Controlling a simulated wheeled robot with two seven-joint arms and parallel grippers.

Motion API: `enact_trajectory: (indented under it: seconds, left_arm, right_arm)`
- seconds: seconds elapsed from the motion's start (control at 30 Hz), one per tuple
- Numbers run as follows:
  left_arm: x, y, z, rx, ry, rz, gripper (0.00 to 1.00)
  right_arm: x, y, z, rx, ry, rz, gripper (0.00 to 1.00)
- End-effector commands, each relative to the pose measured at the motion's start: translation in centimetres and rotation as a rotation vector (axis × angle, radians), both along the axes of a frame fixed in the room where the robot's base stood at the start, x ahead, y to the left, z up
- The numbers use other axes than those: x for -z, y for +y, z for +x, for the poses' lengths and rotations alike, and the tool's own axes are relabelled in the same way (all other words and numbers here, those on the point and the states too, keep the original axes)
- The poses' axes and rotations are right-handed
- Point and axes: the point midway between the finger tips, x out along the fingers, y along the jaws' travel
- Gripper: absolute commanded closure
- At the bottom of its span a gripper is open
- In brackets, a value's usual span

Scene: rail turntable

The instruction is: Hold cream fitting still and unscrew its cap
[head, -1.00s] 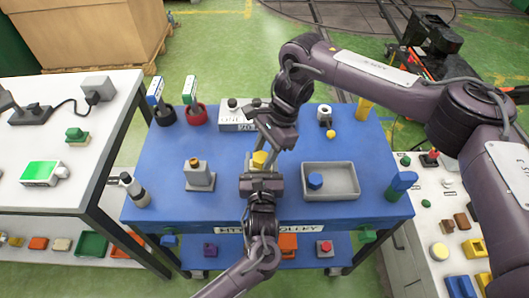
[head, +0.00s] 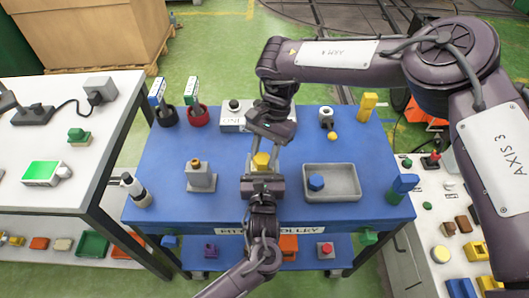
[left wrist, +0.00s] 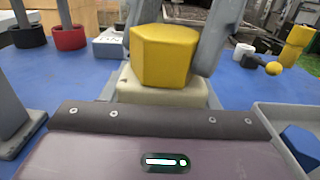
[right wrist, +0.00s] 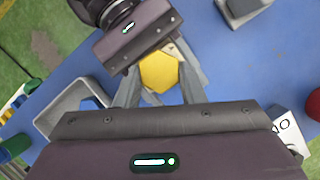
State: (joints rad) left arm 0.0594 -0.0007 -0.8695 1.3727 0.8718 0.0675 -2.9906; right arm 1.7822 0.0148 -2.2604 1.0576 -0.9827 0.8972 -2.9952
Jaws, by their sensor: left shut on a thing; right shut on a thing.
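The yellow six-sided cap (head: 261,161) sits upright on the cream fitting, at the middle of the blue table. In the left wrist view the cap (left wrist: 163,55) stands above the cream fitting (left wrist: 160,90). My left gripper (head: 262,173) is shut on the cream fitting from the near side, low down. My right gripper (right wrist: 160,86) comes from above and is shut on the cap, one finger on each side. The fitting is mostly hidden by the cap and my left gripper in the head view. I cannot tell whether a gap shows between cap and fitting.
A grey tray (head: 345,194) with a blue hexagonal piece (head: 316,183) is right of my grippers. A grey block with an orange top (head: 200,178) is left. Red (head: 195,117) and black (head: 167,118) holders stand at the back left.

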Motion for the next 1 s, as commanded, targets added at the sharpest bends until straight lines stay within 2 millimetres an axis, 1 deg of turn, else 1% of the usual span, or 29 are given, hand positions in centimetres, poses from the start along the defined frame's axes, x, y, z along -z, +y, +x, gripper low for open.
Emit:
enact_trajectory:
  seconds: [0.1,0.33,0.37,0.5,0.53,0.57,0.73,0.8,1.0]
  left_arm:
    - [0.1,-0.14,-0.08,0.003,0.001,0.001,0.87]
    - [0.08,-0.14,-0.08,0.003,0.001,0.0,0.87]
    - [0.08,-0.14,-0.08,0.003,0.001,0.0,0.87]
    - [0.08,-0.12,-0.06,0.003,0.001,0.0,0.87]
    - [0.07,-0.11,-0.06,0.003,0.001,0.0,0.87]
    - [0.08,-0.1,-0.06,0.002,0.001,0.0,0.87]
    - [0.08,-0.06,-0.04,0.002,0.001,0.0,0.87]
    - [0.08,-0.05,-0.04,0.001,0.001,0.0,0.87]
    - [0.08,-0.02,-0.03,0.001,0.001,0.0,0.87]
  right_arm:
    - [0.09,0.05,0.01,-0.044,-0.002,-0.001,0.88]
    - [0.13,0.06,-0.04,-0.05,0.001,0.0,0.88]
    - [0.13,0.06,-0.04,-0.05,0.001,0.0,0.63]
    - [0.11,0.05,-0.02,-0.048,0.001,0.0,0.45]
    - [0.1,0.05,-0.02,-0.048,0.001,0.0,0.41]
    - [0.09,0.05,-0.02,-0.048,0.001,0.0,0.39]
    - [0.07,0.03,0.0,-0.047,0.001,0.0,0.39]
    - [0.07,0.03,0.0,-0.047,0.001,0.0,0.35]
    - [0.04,0.02,0.01,-0.047,0.001,0.0,0.35]
